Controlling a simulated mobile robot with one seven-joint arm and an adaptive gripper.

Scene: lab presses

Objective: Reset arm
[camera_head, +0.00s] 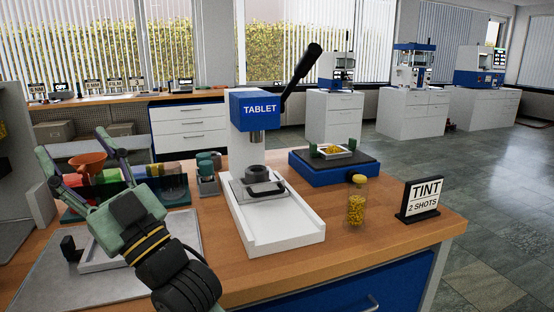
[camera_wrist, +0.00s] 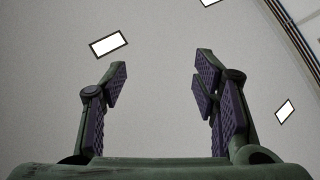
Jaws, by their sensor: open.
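My gripper (camera_head: 78,166) is raised above the left part of the wooden bench in the head view. Its green fingers with purple pads are spread apart and point up and away. In the wrist view my gripper (camera_wrist: 160,85) is open, with nothing between the pads. My arm hides part of the grey tray below.
A blue and white tablet press (camera_head: 256,110) with a raised black lever stands mid-bench. Right of it are a blue scale (camera_head: 330,172), a jar of yellow pieces (camera_head: 356,210) and a TINT sign (camera_head: 420,198). A grey tray (camera_head: 50,275) and an orange funnel (camera_head: 88,162) are at left.

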